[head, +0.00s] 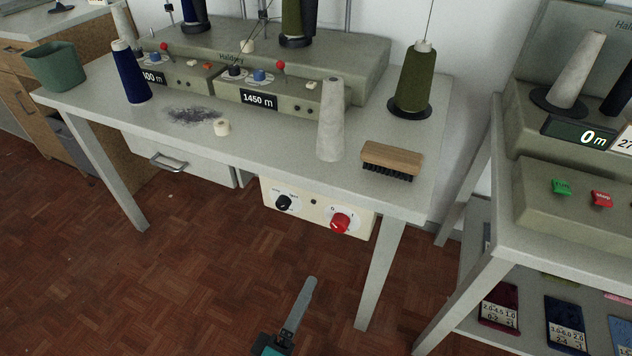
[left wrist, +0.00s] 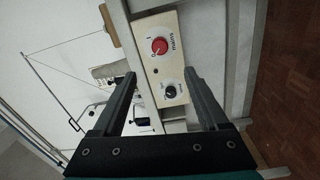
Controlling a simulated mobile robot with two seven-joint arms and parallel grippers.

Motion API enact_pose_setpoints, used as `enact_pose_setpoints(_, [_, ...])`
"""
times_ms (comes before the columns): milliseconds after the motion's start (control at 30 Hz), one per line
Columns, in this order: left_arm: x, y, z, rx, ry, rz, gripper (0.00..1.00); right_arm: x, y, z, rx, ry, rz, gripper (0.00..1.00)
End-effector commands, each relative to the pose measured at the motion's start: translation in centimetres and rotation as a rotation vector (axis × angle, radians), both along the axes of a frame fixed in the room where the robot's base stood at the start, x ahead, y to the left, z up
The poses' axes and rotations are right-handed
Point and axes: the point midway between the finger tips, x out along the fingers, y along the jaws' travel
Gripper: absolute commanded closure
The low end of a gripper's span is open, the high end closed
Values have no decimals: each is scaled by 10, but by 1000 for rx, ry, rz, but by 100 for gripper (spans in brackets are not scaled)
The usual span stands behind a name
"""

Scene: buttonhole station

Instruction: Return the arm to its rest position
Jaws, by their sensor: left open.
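My left gripper (head: 306,290) shows at the bottom middle of the head view, with a long grey finger pointing up toward the table. It is low in front of the table, apart from the cream switch panel (head: 314,211). In the left wrist view my left gripper (left wrist: 160,76) has its two dark fingers wide apart with nothing held. Beyond them is the same panel with a red knob (left wrist: 159,46) and a black knob (left wrist: 170,92). In the head view the red knob (head: 340,223) is right of the black knob (head: 283,203). My right gripper is not in view.
The grey table (head: 262,160) above carries a wooden brush (head: 392,160), a pale cone (head: 331,120), a green spool (head: 415,80) and a blue cone (head: 131,75). A table leg (head: 380,275) stands right of my gripper. The parquet floor (head: 190,285) to the left is clear.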

Motion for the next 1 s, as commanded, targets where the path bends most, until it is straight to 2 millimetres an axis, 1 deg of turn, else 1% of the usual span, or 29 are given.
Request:
enact_pose_setpoints(100, [0, 0, -1, 4, 1, -1, 23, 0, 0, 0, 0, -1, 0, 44])
enact_pose_setpoints(167, [1, 1, -5, 28, 6, -3, 23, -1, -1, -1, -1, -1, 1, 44])
enact_pose_setpoints(267, [3, 6, -24, 144, 32, -20, 23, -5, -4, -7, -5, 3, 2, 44])
enact_pose_setpoints(367, [1, 19, -63, 360, 91, -60, 23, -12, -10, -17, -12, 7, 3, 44])
enact_pose_setpoints(400, [-1, 28, -82, 464, 125, -80, 23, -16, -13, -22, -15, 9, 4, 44])
enact_pose_setpoints(467, [-8, 43, -112, 621, 184, -123, 23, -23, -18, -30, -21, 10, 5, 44])
enact_pose_setpoints(500, [-15, 54, -132, 721, 229, -155, 23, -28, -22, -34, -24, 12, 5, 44])
enact_pose_setpoints(567, [-28, 72, -161, 865, 298, -211, 23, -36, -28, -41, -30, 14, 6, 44])
enact_pose_setpoints(600, [-39, 84, -179, 954, 348, -252, 23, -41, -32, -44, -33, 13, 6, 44])
enact_pose_setpoints(667, [-60, 104, -204, 1080, 427, -324, 23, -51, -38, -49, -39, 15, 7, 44])
enact_pose_setpoints(700, [-75, 116, -219, 1157, 482, -376, 23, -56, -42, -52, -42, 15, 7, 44])
enact_pose_setpoints(733, [-88, 125, -229, 1208, 523, -420, 23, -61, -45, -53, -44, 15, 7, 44])
enact_pose_setpoints(767, [-101, 134, -238, 1255, 562, -462, 23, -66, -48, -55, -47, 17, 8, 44])
enact_pose_setpoints(800, [-118, 145, -248, 1310, 612, -520, 23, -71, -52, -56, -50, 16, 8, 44])
enact_pose_setpoints(833, [-131, 151, -254, 1347, 646, -564, 23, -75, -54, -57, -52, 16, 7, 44])
enact_pose_setpoints(900, [-159, 165, -265, 1413, 717, -658, 23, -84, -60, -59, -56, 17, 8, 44])
enact_pose_setpoints(1000, [-189, 177, -274, 1469, 787, -763, 23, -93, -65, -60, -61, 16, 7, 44])
